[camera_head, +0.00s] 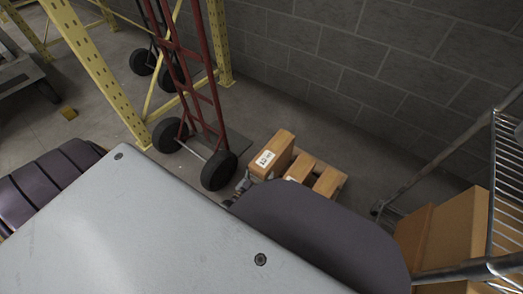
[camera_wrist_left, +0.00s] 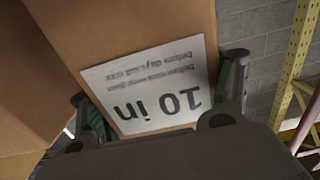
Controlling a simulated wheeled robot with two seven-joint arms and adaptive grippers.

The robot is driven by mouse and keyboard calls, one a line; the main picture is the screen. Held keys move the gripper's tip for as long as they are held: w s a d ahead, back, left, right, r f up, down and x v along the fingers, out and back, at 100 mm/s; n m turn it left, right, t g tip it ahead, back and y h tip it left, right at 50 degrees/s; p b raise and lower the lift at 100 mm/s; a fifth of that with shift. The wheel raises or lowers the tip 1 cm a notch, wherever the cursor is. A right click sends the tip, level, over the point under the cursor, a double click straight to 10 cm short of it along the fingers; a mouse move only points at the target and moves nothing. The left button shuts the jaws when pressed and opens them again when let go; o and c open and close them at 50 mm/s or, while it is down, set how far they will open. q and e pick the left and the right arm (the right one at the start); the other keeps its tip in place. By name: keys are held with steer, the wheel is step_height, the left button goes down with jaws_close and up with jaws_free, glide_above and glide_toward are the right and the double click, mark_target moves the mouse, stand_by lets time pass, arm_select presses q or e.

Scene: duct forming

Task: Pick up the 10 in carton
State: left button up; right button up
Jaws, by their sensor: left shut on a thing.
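The 10 in carton (camera_head: 279,148) is a tan box with a white label, standing near the block wall in the head view. In the left wrist view the carton (camera_wrist_left: 128,32) fills the upper middle, and its label reads "10 in" upside down. My left gripper (camera_wrist_left: 165,100) has one finger on each side of the carton and is shut on it. In the head view only a small part of this gripper (camera_head: 243,184) shows at the carton's near left; a dark rounded shape hides the rest. Whether the carton is clear of its support cannot be told. My right gripper is not in view.
Other tan cartons (camera_head: 328,182) sit close to the held one. A red hand truck (camera_head: 196,75) and yellow rack posts (camera_head: 95,65) stand left. A wire shelf cart (camera_head: 506,175) and larger tan boxes (camera_head: 455,235) are at right. A grey block wall (camera_head: 390,70) runs behind.

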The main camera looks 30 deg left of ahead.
mark_target(272, 162)
arm_select(q)
steer(key=shift+w+r+p, duration=0.15)
steer(key=shift+r+p, duration=0.45)
steer(key=shift+r, duration=0.85)
